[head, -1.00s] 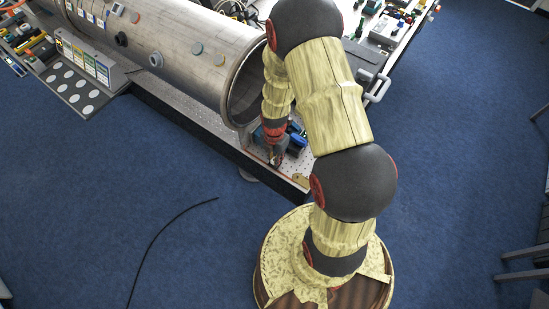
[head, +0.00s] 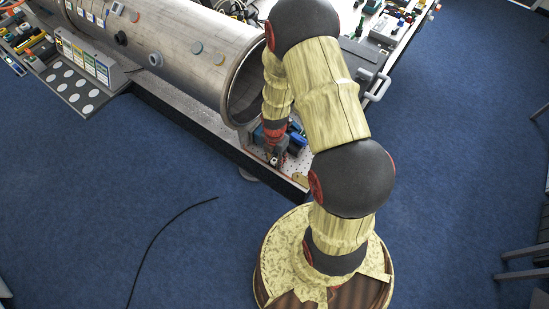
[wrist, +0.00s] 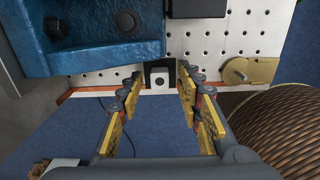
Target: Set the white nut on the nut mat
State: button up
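In the wrist view a small white nut (wrist: 160,74) with a dark hole stands between my fingertips, near the edge of the perforated plate. A black patch (wrist: 160,64), which looks like the nut mat, shows behind and around it; I cannot tell whether the nut's underside touches it. My gripper (wrist: 161,78) is open, with yellow-padded fingers on both sides of the nut and visible gaps to it. In the head view my gripper (head: 275,152) is small and partly blends with the things around it at the table's end.
A large blue vise-like body (wrist: 100,42) stands close at the left in the wrist view. A brass-coloured piece (wrist: 248,71) lies on the white perforated plate (wrist: 215,45) at the right. A big steel pipe (head: 180,50) lies along the table. Open blue floor lies in front.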

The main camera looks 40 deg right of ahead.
jog(key=a+r+m+t, duration=0.1)
jog(key=a+r+m, duration=0.15)
jog(key=r, duration=0.75)
jog(key=a+r+m+t, duration=0.1)
jog(key=r+m, duration=0.3)
jog(key=r, duration=0.6)
jog(key=a+r+m+t, duration=0.1)
jog(key=a+r+m, duration=0.15)
jog(key=r, duration=0.75)
jog(key=s+a+r+m+t, duration=0.1)
jog(key=s+a+r+m, duration=0.2)
jog(key=s+r+m, duration=0.3)
jog(key=s+a+r+m+t, duration=0.1)
jog(key=s+a+r+m, duration=0.2)
jog(key=s+r+m, duration=0.3)
notch_tip(320, 180, up, 2)
jog(key=shift+s+r+m+t, duration=0.15)
jog(key=shift+r+m+t, duration=0.15)
jog(key=shift+m, duration=0.2)
jog(key=shift+f, duration=0.1)
